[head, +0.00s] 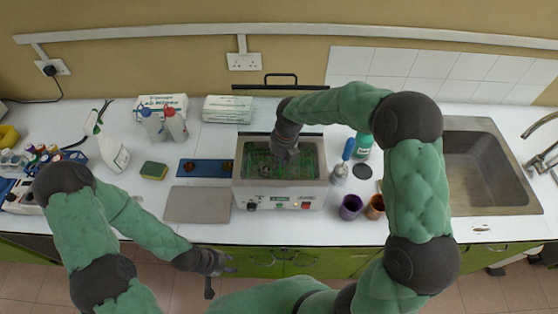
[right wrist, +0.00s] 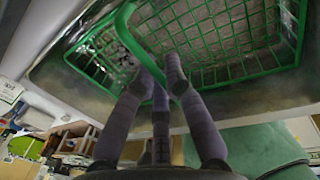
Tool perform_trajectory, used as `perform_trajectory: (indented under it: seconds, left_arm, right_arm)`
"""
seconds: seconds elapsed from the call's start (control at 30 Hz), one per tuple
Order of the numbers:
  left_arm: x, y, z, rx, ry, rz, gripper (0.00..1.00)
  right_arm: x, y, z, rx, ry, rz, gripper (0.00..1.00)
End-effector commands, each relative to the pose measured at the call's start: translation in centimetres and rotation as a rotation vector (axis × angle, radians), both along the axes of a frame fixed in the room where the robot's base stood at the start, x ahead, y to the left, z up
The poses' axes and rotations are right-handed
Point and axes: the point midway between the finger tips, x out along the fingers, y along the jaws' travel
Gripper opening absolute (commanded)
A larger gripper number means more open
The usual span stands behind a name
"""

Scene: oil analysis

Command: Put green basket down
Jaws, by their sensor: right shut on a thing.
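The green basket (head: 262,158) is a wire basket sitting inside the open metal bath (head: 281,192) in the middle of the counter in the head view. My right gripper (head: 285,147) reaches down over the bath. In the right wrist view the green basket (right wrist: 225,40) fills the top, and my right gripper (right wrist: 160,85) has its fingers closed around the basket's green handle. Whether the basket rests on the bath floor cannot be told. My left gripper (head: 222,264) hangs in front of the counter's edge, away from the bath, and its fingers are too small to read.
A grey plate (head: 197,205) and a blue tray (head: 205,168) lie left of the bath. A purple cup (head: 351,207) and a brown cup (head: 375,206) stand to its right. Further right is a sink (head: 485,170). A black-handled lid (head: 270,88) stands behind the bath.

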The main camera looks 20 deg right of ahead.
Motion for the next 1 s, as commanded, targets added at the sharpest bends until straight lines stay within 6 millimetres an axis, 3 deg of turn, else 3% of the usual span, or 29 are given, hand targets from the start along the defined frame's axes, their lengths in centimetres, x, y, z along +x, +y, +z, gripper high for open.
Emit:
perform_trajectory:
  seconds: [0.1,0.13,0.2,0.63,1.0]
  left_arm:
    - [0.0,0.0,0.0,0.0,0.0,0.0,0.4]
    - [0.0,0.0,0.0,0.0,0.0,0.0,0.4]
    - [0.0,0.0,0.0,0.0,0.0,0.0,0.4]
    - [0.0,0.0,0.1,0.0,0.0,0.0,0.4]
    - [0.0,0.0,0.6,0.0,0.0,0.0,0.4]
  right_arm:
    - [0.0,0.0,0.0,0.0,0.0,0.0,0.0]
    - [-0.1,0.0,0.0,0.0,0.002,0.0,0.21]
    - [-0.1,0.0,0.0,0.0,0.002,0.0,0.36]
    - [0.0,-0.1,0.7,-0.001,0.0,0.0,0.36]
    - [-0.2,-1.0,7.3,-0.001,-0.002,0.001,0.36]
